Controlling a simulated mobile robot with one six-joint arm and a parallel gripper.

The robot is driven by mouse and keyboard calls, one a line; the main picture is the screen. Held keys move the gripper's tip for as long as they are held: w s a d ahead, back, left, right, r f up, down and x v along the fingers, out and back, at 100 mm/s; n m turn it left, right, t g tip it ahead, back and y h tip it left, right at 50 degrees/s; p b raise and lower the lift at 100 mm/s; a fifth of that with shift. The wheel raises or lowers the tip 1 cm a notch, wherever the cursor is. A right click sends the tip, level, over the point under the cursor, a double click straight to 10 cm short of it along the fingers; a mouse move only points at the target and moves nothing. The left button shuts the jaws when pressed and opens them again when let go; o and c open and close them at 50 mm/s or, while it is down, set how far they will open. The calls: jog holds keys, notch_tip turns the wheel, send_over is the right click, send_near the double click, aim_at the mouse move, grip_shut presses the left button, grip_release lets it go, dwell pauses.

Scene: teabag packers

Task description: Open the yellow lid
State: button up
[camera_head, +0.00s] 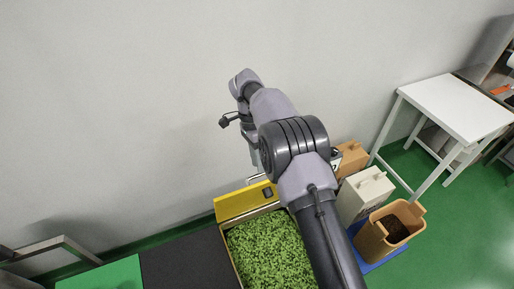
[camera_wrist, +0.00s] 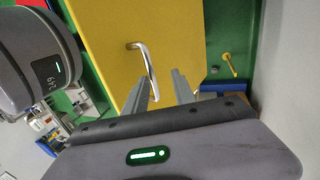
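The yellow lid (camera_head: 240,203) stands raised at the back edge of a bin (camera_head: 231,258), whose green leafy contents are exposed. A small dark patch shows on the lid's face. In the wrist view the lid (camera_wrist: 112,48) fills the middle, with a silver bar handle (camera_wrist: 146,66) on it. My gripper (camera_wrist: 163,78) has its two fingers apart, with the lower end of the handle near the left fingertip. I cannot tell whether they touch. In the head view my gripper (camera_head: 253,160) is partly hidden behind my arm, above the lid.
A dark panel (camera_head: 185,262) and a green panel (camera_head: 100,274) lie left of the bin. A white container (camera_head: 361,196) and a tan bin (camera_head: 374,238) with dark contents stand right. A white table (camera_head: 458,105) is farther right. A grey wall is close behind the lid.

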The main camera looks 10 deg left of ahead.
jog(key=p+v, duration=0.3)
jog(key=v, duration=0.5)
jog(key=shift+r, duration=0.5)
jog(key=shift+s+d, duration=0.1)
jog(key=shift+d, duration=0.1)
